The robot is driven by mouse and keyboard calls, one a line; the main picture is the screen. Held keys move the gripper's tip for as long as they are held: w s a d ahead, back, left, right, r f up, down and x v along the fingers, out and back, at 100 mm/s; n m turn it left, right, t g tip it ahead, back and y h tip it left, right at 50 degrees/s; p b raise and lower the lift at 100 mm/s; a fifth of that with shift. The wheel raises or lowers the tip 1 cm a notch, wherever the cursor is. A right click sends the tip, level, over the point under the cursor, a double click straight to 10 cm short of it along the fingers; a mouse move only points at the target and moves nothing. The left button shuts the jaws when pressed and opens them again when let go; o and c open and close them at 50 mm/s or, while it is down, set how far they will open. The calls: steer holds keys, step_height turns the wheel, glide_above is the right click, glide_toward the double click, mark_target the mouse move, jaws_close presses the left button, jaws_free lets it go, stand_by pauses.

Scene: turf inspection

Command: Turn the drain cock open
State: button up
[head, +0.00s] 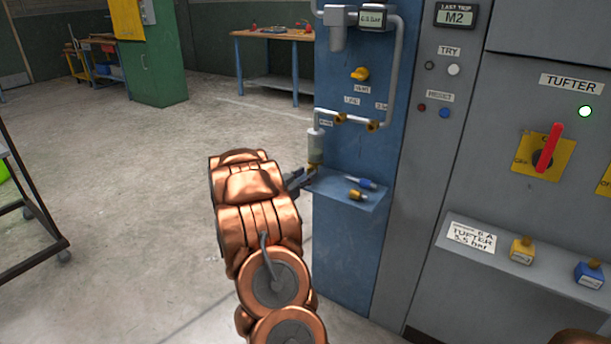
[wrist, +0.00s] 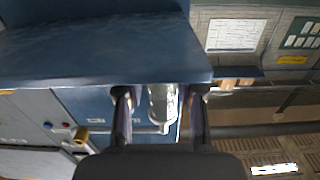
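The clear bowl (head: 315,146) hangs from grey pipework on the blue panel. A small brass piece at its bottom, seemingly the drain cock (head: 311,168), shows just above my gripper (head: 303,177); the fingers partly cover it. In the wrist view the bowl (wrist: 162,105) appears between the two dark fingers of my gripper (wrist: 160,96). The fingers are spread, with a visible gap to each side of the bowl. I cannot tell whether either finger touches the cock, and its handle's position cannot be made out.
A blue shelf (head: 340,196) juts out close to my gripper, with a blue-handled tool (head: 361,182) and a brass-ended piece (head: 357,195) on it. The grey cabinet (head: 470,180) stands right; open floor lies left.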

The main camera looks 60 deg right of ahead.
steer(key=a, duration=1.1)
steer(key=shift+w+a, duration=0.25)
steer(key=shift+w, duration=0.05)
steer(key=shift+w, duration=0.1)
